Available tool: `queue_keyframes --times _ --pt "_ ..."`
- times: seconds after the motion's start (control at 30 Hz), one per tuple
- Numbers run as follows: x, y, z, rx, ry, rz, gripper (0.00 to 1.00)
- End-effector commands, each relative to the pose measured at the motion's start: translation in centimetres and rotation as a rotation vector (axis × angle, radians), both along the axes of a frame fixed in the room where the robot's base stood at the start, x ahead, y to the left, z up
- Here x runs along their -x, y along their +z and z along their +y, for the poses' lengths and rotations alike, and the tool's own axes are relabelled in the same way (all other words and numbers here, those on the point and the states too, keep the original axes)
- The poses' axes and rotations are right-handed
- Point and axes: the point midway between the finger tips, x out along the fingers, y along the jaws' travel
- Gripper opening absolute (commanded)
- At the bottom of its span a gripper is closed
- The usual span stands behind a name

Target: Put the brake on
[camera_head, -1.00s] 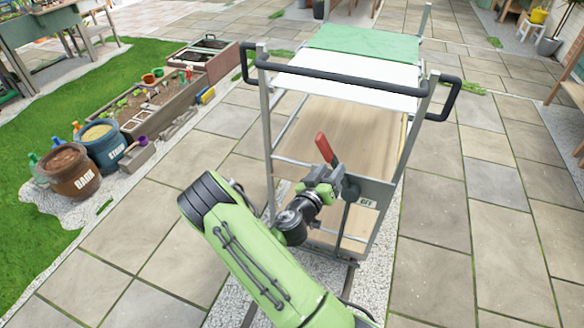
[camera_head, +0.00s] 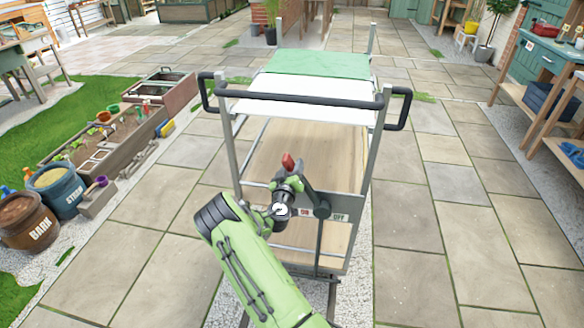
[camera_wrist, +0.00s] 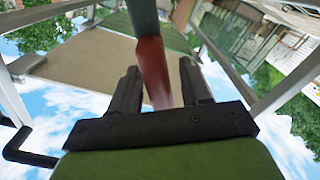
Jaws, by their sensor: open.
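The brake lever has a red grip (camera_head: 288,162) and a green shaft. It leans up and to the left from its pivot (camera_head: 322,207) on the cart's end plate. The plate has a red ON label (camera_head: 304,212) left of the pivot and an OFF label (camera_head: 338,217) right of it. My gripper (camera_head: 287,180) is at the lever, just below the red grip, and partly hides it. In the wrist view, my open gripper (camera_wrist: 160,88) has a finger on each side of the red grip (camera_wrist: 152,65), with a gap on the right.
The cart (camera_head: 310,150) has a dark push handle (camera_head: 300,98) above the lever and a green top panel (camera_head: 318,64). Bark (camera_head: 30,222) and straw (camera_head: 58,190) barrels stand left. A workbench (camera_head: 550,70) is at right. Paving beside the cart is clear.

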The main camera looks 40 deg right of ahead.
Motion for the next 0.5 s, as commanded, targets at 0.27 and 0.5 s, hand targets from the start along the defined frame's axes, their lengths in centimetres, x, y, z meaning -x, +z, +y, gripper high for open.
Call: queue_keyframes --times 0.27,0.5 --pt "-0.22 -0.02 -0.3 0.001 0.0 0.002 0.47" --pt "-0.21 -0.02 -0.27 0.001 0.0 0.002 0.12"
